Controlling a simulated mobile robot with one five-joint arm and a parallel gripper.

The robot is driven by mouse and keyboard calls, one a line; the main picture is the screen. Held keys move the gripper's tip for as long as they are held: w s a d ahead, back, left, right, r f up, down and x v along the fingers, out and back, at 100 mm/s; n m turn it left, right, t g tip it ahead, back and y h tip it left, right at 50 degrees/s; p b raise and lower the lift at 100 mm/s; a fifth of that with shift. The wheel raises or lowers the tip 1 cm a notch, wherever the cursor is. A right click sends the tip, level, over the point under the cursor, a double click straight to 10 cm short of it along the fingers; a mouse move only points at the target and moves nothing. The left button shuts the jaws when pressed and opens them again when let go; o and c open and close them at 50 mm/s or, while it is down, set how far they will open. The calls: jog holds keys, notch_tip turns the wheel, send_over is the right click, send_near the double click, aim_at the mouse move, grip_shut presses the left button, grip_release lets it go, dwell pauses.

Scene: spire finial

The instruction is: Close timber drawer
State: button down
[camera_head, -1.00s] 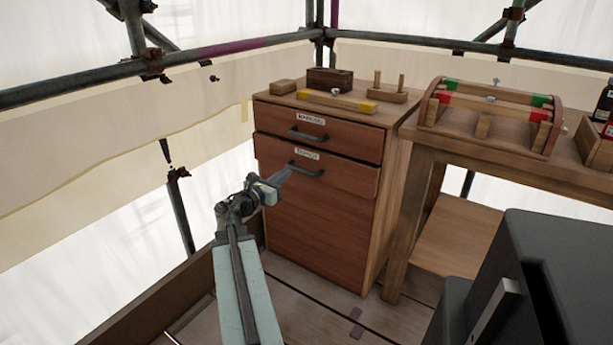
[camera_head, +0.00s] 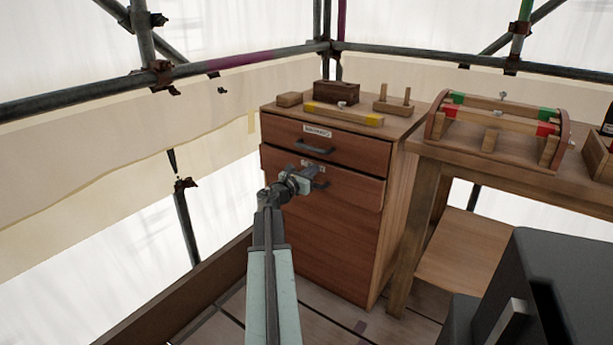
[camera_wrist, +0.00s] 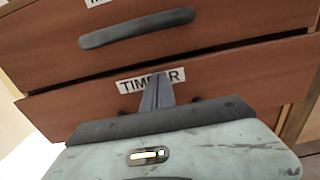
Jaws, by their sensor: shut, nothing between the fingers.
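The timber drawer (camera_head: 352,188) is the second drawer of a wooden cabinet. Its front stands slightly proud of the cabinet, with a dark gap along its top edge. In the wrist view its front (camera_wrist: 230,85) carries a white label (camera_wrist: 130,84) reading TIMBER, partly covered by my fingers. My gripper (camera_head: 312,170) is shut and empty, pointing at the drawer front near its label and handle (camera_head: 321,184). In the wrist view the closed fingers (camera_wrist: 157,80) lie over the label; I cannot tell whether they touch the front. The drawer's handle is mostly hidden behind my gripper there.
The upper drawer (camera_head: 335,145) above looks shut, with a dark handle (camera_head: 314,147). Wooden blocks and a yellow-ended bar (camera_head: 340,115) lie on the cabinet top. A workbench (camera_head: 500,160) adjoins at right. Scaffold pipes run behind.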

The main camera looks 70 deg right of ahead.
jog(key=shift+d, duration=0.1)
jog(key=x, duration=0.3)
jog(key=shift+r, duration=0.1)
dwell(0.3)
jog(key=v, duration=1.4)
jog(key=shift+a, duration=0.3)
